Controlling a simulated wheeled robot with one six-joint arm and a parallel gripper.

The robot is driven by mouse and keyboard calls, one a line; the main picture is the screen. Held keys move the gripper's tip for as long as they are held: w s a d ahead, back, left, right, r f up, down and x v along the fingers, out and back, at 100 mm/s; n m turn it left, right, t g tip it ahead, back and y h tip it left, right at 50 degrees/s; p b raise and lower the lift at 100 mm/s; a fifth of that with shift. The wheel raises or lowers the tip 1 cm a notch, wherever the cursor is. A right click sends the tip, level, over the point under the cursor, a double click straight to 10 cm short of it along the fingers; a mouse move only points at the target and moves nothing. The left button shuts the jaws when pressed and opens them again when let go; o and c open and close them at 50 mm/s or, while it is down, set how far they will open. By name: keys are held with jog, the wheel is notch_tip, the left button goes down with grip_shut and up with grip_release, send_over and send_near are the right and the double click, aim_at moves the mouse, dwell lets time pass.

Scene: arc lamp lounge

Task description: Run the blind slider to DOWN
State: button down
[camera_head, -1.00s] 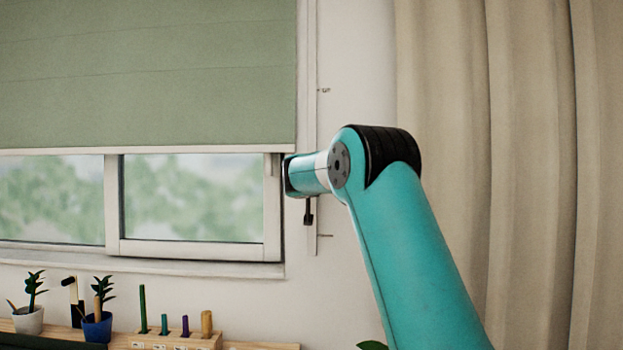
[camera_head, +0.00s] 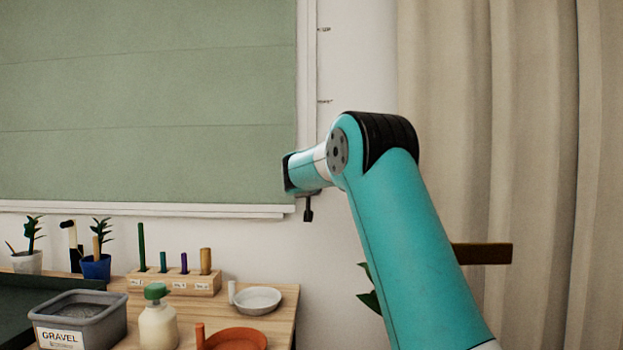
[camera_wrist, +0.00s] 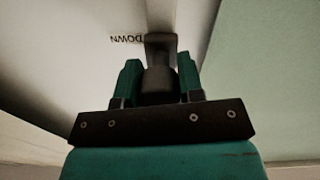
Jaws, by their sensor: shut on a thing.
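The blind slider's dark handle (camera_wrist: 161,48) sits between the two teal fingers of my gripper (camera_wrist: 158,78) in the wrist view, and the gripper is shut on it. The word DOWN (camera_wrist: 127,39) shows upside down on the wall strip just beside the handle. In the head view my gripper (camera_head: 303,172) is at the lower part of the pale slider rail (camera_head: 309,75), and its body hides the handle. The green blind (camera_head: 150,110) hangs over the window, its bottom bar (camera_head: 150,208) near the sill. The UP mark (camera_head: 324,29) is high on the rail.
A wooden shelf (camera_head: 285,310) below holds a gravel tub (camera_head: 78,320), a bottle (camera_head: 158,327), saucers, a peg block (camera_head: 173,283) and small potted plants. A beige curtain (camera_head: 530,150) hangs at right. Bare wall (camera_head: 355,60) lies between rail and curtain.

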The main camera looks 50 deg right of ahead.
jog(key=shift+f, duration=0.45)
jog(key=c, duration=0.7)
grip_release()
jog(key=shift+c, duration=0.2)
jog(key=shift+r, duration=0.15)
jog(key=shift+s+a, duration=0.1)
jog(key=shift+a, duration=0.05)
jog(key=b+v, duration=0.2)
jog(key=v, duration=1.5)
jog(key=shift+a+r, duration=0.1)
